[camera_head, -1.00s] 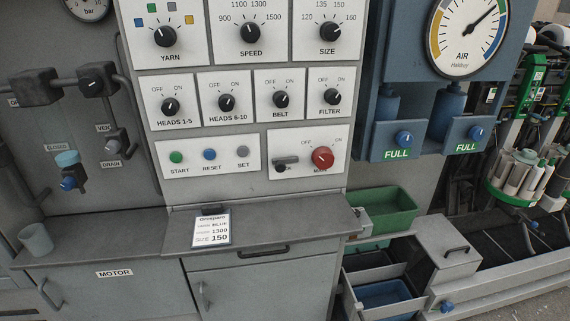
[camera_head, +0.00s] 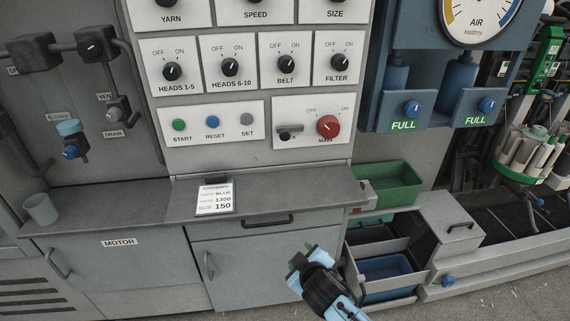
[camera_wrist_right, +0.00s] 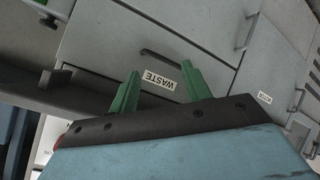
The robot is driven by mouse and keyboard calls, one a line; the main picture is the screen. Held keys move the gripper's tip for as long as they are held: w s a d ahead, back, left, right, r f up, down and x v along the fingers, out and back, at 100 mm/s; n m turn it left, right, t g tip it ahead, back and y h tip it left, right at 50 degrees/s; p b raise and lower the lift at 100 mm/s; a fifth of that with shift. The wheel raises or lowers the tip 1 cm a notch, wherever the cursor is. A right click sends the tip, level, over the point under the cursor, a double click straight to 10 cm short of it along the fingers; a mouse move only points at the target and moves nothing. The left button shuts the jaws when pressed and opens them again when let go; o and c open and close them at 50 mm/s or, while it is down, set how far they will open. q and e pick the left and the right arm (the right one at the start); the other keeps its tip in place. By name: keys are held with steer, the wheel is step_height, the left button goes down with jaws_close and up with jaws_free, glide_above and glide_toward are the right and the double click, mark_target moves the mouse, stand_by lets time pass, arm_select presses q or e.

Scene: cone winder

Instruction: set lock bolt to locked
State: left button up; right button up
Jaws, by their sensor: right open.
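The lock bolt (camera_head: 287,132) is a small grey bar with a dark knob on the white panel, just left of the red MAIN switch (camera_head: 328,126). The bar lies level and its knob hangs at the left; its label is mostly covered. My right gripper (camera_head: 299,257) is low in the head view, in front of the cabinet and well below the bolt. In the right wrist view its green fingers (camera_wrist_right: 160,78) stand apart with nothing between them. The bolt is not seen in that view. My left gripper is not in view.
A grey ledge (camera_head: 300,186) with a setting card (camera_head: 215,199) juts out below the panel, between my right gripper and the bolt in the picture. A green bin (camera_head: 390,185) and a blue bin (camera_head: 385,268) stand at the right. A cup (camera_head: 40,209) is at the left.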

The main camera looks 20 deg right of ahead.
mark_target(286, 137)
steer(key=w+r+t+h, duration=0.1)
steer(key=w+r+t, duration=0.2)
steer(key=r, duration=1)
steer(key=w+r+t+h, duration=0.1)
steer(key=w+r+t, duration=0.25)
steer(key=r, duration=0.85)
steer(key=shift+n, duration=0.3)
steer(key=x, duration=0.6)
steer(key=b+x, duration=0.1)
steer(key=x, duration=0.6)
steer(key=shift+w+d, duration=0.2)
steer(key=shift+d, duration=0.05)
jaws_close()
